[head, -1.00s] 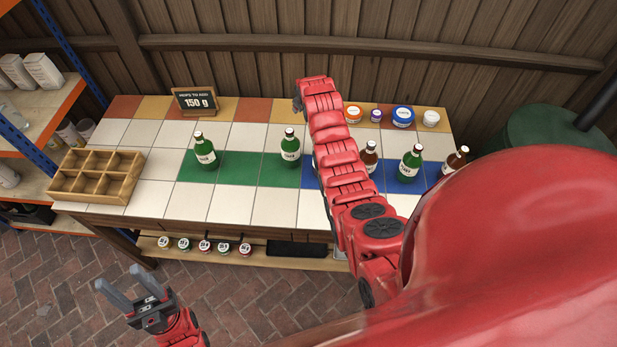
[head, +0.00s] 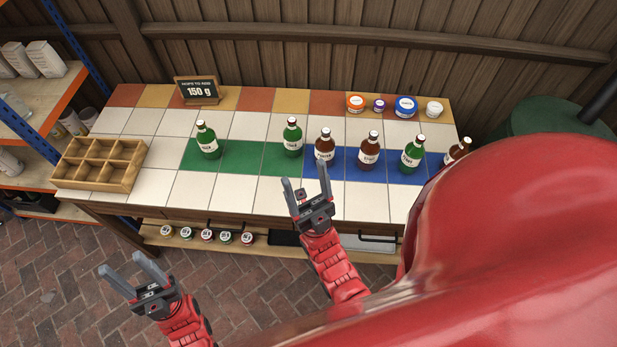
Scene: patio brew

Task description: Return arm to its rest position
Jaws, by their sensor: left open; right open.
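My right gripper (head: 306,190) is open and empty, above the front edge of the tiled table, with its fingers pointing up in the picture. My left gripper (head: 133,277) is open and empty, low at the left over the brick floor. Two green bottles stand on the green tiles, one at the left (head: 207,141) and one further right (head: 292,137). On the blue tiles stand a brown bottle (head: 324,146), another brown bottle (head: 369,150) and a green bottle (head: 412,154).
Small tubs (head: 207,235) sit on the shelf below. A shelving rack (head: 42,103) stands left. The front white tiles are mostly clear.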

